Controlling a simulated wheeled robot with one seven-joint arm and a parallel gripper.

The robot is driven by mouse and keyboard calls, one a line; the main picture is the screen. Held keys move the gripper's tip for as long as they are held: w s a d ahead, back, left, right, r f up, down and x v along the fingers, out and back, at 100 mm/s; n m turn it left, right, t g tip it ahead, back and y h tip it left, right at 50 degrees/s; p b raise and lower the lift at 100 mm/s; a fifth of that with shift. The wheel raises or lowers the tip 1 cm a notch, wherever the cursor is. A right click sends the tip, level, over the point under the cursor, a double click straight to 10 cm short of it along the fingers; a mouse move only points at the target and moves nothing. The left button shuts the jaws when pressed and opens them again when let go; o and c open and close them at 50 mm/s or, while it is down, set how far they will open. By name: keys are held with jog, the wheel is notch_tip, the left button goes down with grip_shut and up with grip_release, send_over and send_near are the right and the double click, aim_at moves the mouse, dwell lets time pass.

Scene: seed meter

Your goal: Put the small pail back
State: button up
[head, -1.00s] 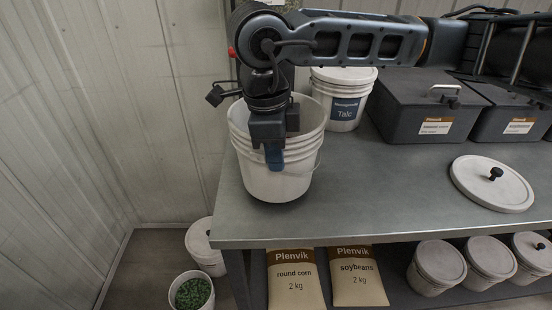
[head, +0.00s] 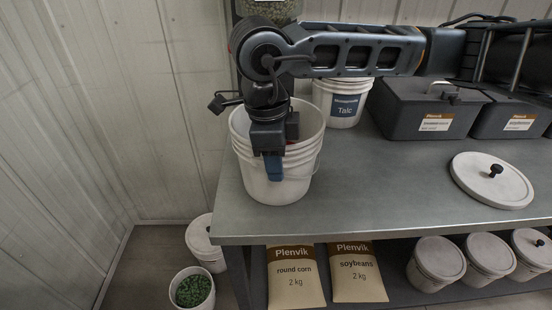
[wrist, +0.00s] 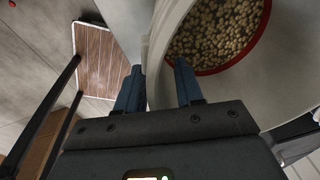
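A white ribbed pail (head: 275,187) stands upright near the left end of the grey bench (head: 390,200); I take it to be the small pail. My gripper (head: 272,160) points down at the pail's front side, with a blue finger in front of its wall in the head view. In the wrist view, my gripper's blue fingers (wrist: 160,85) are apart, with the white pail wall (wrist: 158,55) between them. Pale round seeds (wrist: 218,30) inside a red ring show within the pail. The fingertips' contact with the wall is hard to make out.
A Talc bucket (head: 342,103) and dark lidded bins (head: 430,108) stand behind on the bench. A loose round lid (head: 492,182) lies at right. Seed bags (head: 295,275) and lidded pails (head: 437,262) fill the lower shelf. A pail of green pellets (head: 192,291) stands on the floor.

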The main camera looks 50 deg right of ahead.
jog(key=shift+r, duration=0.1)
jog(key=shift+r+p, duration=0.2)
jog(key=shift+p, duration=0.2)
notch_tip(320, 180, up, 12)
jog(key=a+b, duration=0.1)
jog(key=shift+w+a+f, duration=0.2)
jog(key=shift+a, duration=0.1)
